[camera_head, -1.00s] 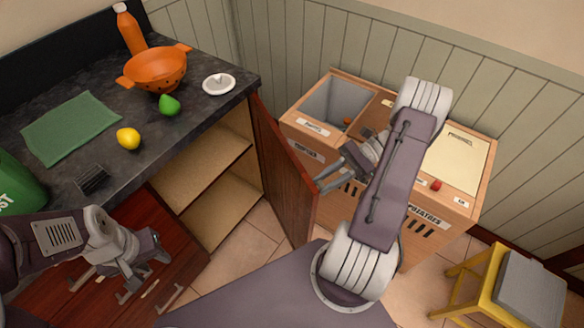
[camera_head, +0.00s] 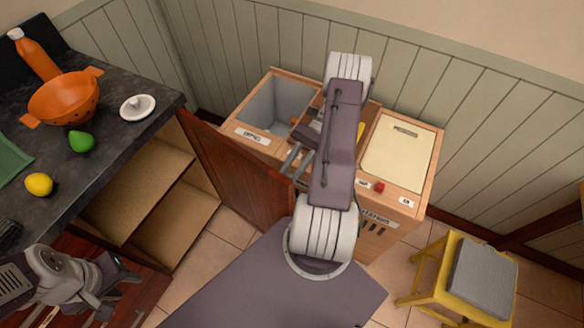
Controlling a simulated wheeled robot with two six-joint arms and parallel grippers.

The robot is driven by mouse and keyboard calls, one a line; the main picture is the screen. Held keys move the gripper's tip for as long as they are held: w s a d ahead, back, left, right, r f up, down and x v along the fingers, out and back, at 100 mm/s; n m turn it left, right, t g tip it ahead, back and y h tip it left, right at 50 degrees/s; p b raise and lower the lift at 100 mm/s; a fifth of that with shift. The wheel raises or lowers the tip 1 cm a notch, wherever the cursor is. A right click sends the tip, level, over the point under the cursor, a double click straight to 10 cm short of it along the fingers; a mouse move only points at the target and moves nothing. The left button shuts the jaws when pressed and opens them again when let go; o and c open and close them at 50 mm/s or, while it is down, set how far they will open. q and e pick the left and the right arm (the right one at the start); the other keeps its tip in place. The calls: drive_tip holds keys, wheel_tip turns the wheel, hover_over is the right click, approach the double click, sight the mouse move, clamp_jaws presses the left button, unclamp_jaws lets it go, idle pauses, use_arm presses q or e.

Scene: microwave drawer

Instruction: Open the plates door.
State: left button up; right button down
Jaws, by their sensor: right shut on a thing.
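The plates door (camera_head: 225,165) is a red-brown wooden panel on the right end of the counter cabinet. It stands swung wide open, and the cabinet's bare shelves (camera_head: 165,215) show beside it. No label on it can be read. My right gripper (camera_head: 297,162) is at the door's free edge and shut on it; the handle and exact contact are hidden. My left gripper (camera_head: 120,290) is open and empty in front of the red-brown cabinet fronts at lower left.
A wooden bin unit (camera_head: 405,205) stands behind the door, close to its free edge. A yellow stool (camera_head: 455,285) stands at lower right.

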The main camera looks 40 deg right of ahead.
drive_tip(key=c, duration=1.2)
unclamp_jaws()
drive_tip(key=shift+o, duration=0.2)
drive_tip(key=v, duration=0.9)
drive_tip(key=shift+s, duration=0.1)
